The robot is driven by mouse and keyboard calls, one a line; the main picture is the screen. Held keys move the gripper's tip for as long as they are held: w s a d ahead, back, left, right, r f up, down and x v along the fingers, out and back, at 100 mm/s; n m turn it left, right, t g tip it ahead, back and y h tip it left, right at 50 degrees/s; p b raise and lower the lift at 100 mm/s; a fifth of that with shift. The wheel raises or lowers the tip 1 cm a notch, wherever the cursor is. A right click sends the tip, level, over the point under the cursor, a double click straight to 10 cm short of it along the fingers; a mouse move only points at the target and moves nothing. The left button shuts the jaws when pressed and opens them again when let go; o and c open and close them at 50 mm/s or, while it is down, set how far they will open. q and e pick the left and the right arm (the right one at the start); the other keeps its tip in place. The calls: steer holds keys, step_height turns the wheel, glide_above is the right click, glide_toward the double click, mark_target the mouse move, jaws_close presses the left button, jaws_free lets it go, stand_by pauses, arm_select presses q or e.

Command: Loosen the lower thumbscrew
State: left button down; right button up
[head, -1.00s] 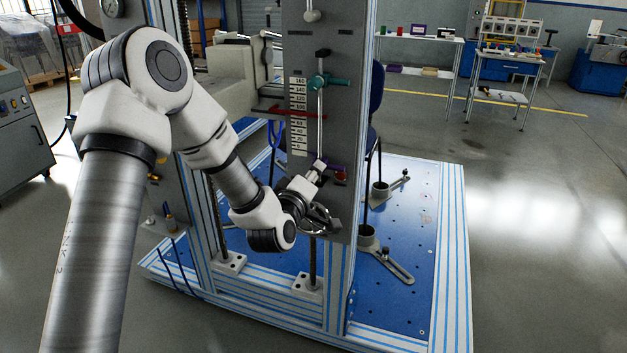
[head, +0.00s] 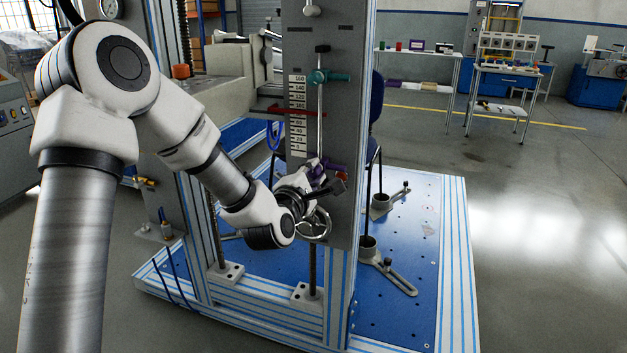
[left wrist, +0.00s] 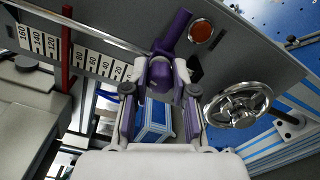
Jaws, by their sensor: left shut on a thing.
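The lower thumbscrew is purple and sits on the grey upright panel (head: 299,205), below the scale. In the left wrist view, its round purple head (left wrist: 160,80) is between the two fingertips, with a purple bar (left wrist: 174,32) reaching beyond it. My left gripper (left wrist: 160,72) is shut on this head. In the head view, the same gripper (head: 316,178) is at the lower part of the panel and hides most of the thumbscrew; some purple (head: 335,165) shows beside it. My right gripper is in neither view.
A teal clamp (head: 326,77) sits higher on the panel's rod. A red pointer (left wrist: 66,50) crosses by the scale (left wrist: 85,60). A chrome handwheel (left wrist: 237,104) and a round red button (left wrist: 201,31) are close to the gripper. Aluminium frame posts (head: 347,280) stand nearby.

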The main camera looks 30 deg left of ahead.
arm_select(q)
steer(key=shift+n+b, duration=0.4)
steer(key=shift+n, duration=0.6)
steer(key=c, duration=0.9)
jaws_free()
steer(key=shift+c, duration=0.2)
steer(key=v, duration=0.7)
steer(key=shift+s, duration=0.25)
steer(key=shift+d, duration=0.1)
